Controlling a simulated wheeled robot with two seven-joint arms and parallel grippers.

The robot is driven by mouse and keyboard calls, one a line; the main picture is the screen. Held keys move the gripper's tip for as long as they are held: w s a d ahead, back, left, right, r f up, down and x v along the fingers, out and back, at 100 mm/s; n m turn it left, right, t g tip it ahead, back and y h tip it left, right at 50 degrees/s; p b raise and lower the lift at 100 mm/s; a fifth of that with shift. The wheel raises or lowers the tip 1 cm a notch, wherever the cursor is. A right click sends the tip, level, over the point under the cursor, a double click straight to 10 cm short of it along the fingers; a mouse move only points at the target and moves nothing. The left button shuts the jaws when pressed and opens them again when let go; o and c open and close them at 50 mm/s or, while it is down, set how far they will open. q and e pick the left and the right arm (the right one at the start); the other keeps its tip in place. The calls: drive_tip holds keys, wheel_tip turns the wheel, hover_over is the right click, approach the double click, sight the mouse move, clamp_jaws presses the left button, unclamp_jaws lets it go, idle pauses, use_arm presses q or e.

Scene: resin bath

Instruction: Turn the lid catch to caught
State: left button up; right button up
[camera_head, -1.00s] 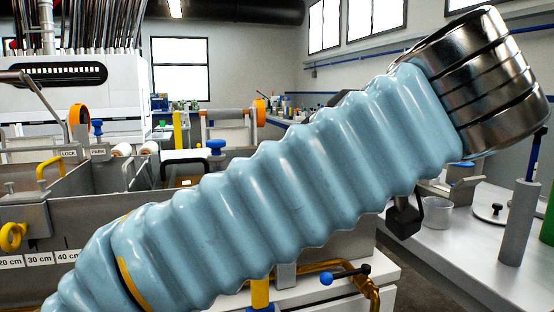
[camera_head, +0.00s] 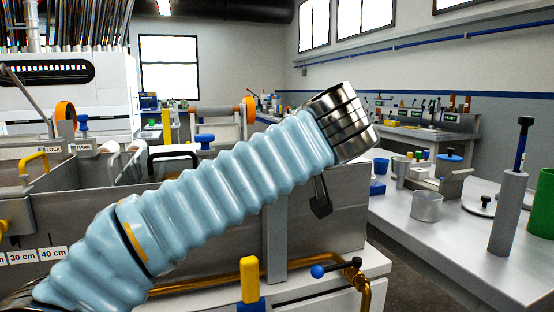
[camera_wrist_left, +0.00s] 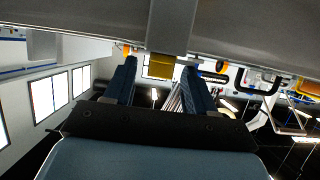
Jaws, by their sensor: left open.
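My left arm crosses the head view in a blue ribbed sleeve. Its gripper is hidden there behind the sleeve. In the left wrist view my left gripper (camera_wrist_left: 158,85) is open, its two blue fingers apart with nothing held. A yellow piece (camera_wrist_left: 175,66) at the end of a grey strap (camera_wrist_left: 172,25) shows between and beyond the fingers; I cannot tell whether it is the lid catch or whether the fingers touch it. A grey upright strap (camera_head: 275,232) also shows on the tank front in the head view, its upper end hidden by my arm. My right gripper is not in view.
The grey tank (camera_head: 210,255) stands below and behind my arm, with a brass pipe (camera_head: 363,285) and a yellow handle (camera_head: 250,278) in front. Blue knobs (camera_head: 205,141) stand behind. A white bench (camera_head: 450,235) at the right holds a metal cup (camera_head: 426,206) and a grey post (camera_head: 508,212).

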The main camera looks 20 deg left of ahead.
use_arm(q)
drive_tip(key=shift+c, duration=0.3)
clamp_jaws()
